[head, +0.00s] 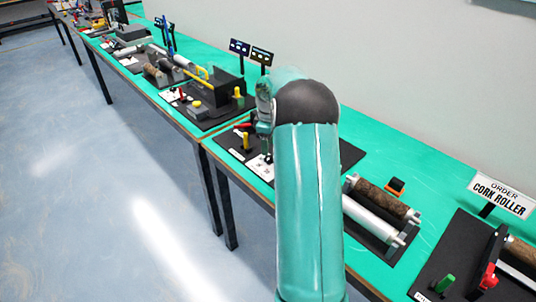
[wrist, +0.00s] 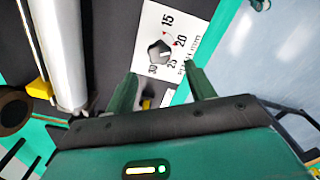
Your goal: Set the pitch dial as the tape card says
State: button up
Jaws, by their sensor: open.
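The pitch dial is a dark knob (wrist: 158,52) on a white plate (wrist: 150,20) marked 15, 20, 25 and 30, with small red marks near 15 and 20. Which number the knob points to is unclear. My gripper (wrist: 163,88) is open, with one green finger on each side below the knob in the picture and nothing between the tips. In the head view my gripper (head: 266,148) hangs over a black board (head: 232,142), partly hidden by my arm. I cannot make out a tape card; two small dark signs (head: 240,47) (head: 262,56) are too small to read.
A silver roller (wrist: 62,55) lies left of the plate in the wrist view. An ORDER CORK ROLLER sign (head: 502,195) stands at right. The floor (head: 110,200) is clear.

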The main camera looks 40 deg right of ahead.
aim_at(268, 157)
notch_tip(268, 157, down, 5)
jog(key=shift+f, duration=0.15)
jog(key=c, duration=1)
